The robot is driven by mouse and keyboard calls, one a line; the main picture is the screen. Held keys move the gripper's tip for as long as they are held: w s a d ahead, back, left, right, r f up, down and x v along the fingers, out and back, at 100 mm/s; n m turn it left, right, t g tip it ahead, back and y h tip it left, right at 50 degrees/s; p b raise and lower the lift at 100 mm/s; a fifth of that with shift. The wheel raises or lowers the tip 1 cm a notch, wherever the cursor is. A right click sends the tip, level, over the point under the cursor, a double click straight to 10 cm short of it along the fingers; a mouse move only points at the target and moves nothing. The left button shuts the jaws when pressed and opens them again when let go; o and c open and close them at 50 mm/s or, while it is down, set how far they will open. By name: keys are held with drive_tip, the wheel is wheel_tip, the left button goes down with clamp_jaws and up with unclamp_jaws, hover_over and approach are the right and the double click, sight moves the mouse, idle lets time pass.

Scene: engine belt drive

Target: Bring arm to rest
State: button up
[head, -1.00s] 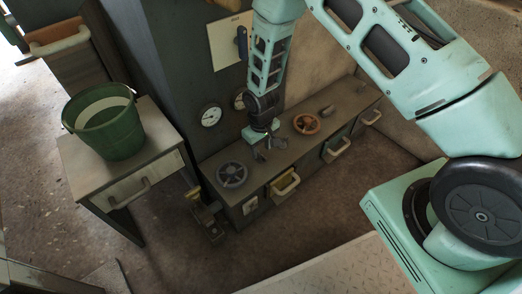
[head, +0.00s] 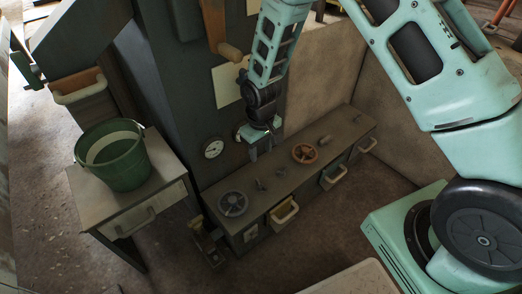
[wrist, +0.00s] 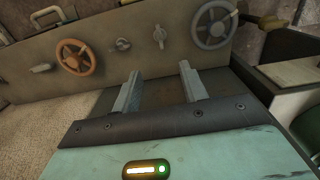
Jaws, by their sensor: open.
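My gripper (head: 262,150) hangs above the back part of the long low bench (head: 238,182) in the head view, in front of the dark cabinet. In the wrist view my gripper (wrist: 163,90) shows two grey fingers set well apart, with nothing between them. Beyond them are an orange handwheel (wrist: 72,56), a grey handwheel (wrist: 213,25) and two small knobs between the wheels. The fingers appear clear of these. In the head view the orange handwheel (head: 305,153) lies to the right of my gripper and the grey handwheel (head: 233,204) to the lower left.
A green bucket (head: 113,157) stands on a small table (head: 88,200) at the left. A round gauge (head: 212,148) and a wooden-handled lever (head: 228,50) are on the cabinet. The floor right of the bench is clear.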

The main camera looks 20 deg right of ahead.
drive_tip(key=s+d+r+m+t, duration=0.1)
drive_tip(key=s+d+r+m, duration=0.1)
drive_tip(key=s+d+r, duration=0.7)
drive_tip(key=s+d+r+m+t, duration=0.2)
drive_tip(key=s+d+r, duration=0.15)
drive_tip(key=r, duration=0.95)
drive_tip(key=s+a+r+n+g, duration=0.1)
drive_tip(key=s+a+n, duration=0.3)
drive_tip(key=s+a, duration=0.4)
drive_tip(key=s+a+r+n+g, duration=0.15)
drive_tip(key=s+a+n, duration=0.3)
drive_tip(key=a, duration=0.55)
wheel_tip(320, 180, up, 31)
drive_tip(key=s+p, duration=0.1)
drive_tip(key=p, duration=3)
drive_tip(key=shift+s+a+f+m+y, duration=0.2)
drive_tip(key=shift+s+a+m+y, duration=0.1)
drive_tip(key=shift+s+a+m, duration=0.1)
drive_tip(key=shift+f+g, duration=0.15)
drive_tip(key=shift+g, duration=0.1)
